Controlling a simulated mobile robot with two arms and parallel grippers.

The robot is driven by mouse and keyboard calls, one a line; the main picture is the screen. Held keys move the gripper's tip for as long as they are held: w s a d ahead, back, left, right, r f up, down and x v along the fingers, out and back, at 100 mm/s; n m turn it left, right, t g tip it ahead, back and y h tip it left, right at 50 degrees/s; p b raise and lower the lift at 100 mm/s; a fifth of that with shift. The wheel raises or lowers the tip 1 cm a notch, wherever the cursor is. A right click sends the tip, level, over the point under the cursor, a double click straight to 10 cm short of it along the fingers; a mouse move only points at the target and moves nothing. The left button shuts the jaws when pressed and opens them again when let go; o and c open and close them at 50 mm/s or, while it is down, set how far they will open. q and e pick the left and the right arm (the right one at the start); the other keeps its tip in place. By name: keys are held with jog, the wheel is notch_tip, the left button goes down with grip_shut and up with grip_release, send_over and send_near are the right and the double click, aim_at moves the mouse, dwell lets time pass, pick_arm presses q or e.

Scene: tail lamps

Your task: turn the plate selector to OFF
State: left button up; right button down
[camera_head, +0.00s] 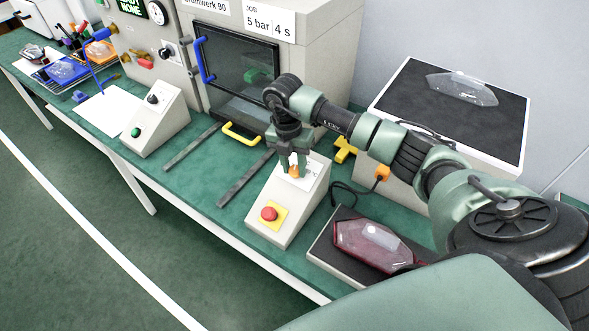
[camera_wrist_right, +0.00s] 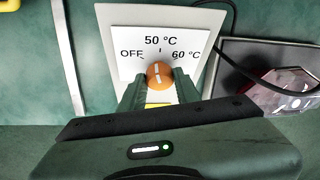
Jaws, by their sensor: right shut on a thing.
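The plate selector is an orange knob (camera_wrist_right: 159,74) with a white line, on a white sloped control box (camera_head: 262,195). Its label reads OFF at the left, 50 °C at the top and 60 °C at the right. The white line stands nearly upright, tilted slightly left at its top, near the 50 °C mark. My right gripper (camera_head: 294,166) points down over the box with its fingers shut on the knob, one on each side. In the right wrist view the fingers partly hide the lower panel. My left gripper is not in view.
A red button (camera_head: 269,213) on a yellow square sits on the same box, below the knob. A dark plate (camera_head: 325,252) with a red lamp lens (camera_head: 362,246) lies to the right. Another control box (camera_head: 155,120) and a windowed machine (camera_head: 238,75) stand left and behind.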

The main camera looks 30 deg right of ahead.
jog(key=n+b, duration=0.1)
jog(key=n, duration=0.1)
jog(key=n+g+h+b, duration=0.1)
jog(key=n+b, duration=0.1)
jog(key=shift+w+a+f, duration=0.15)
jog(key=shift+a+n+g+h+b, duration=0.1)
jog(key=shift+n+g+h+b, duration=0.7)
jog(key=shift+n, duration=1)
jog(key=shift+h, duration=0.3)
jog(key=c, duration=1)
grip_release()
jog(key=shift+r+b, duration=0.2)
jog(key=shift+b, duration=0.1)
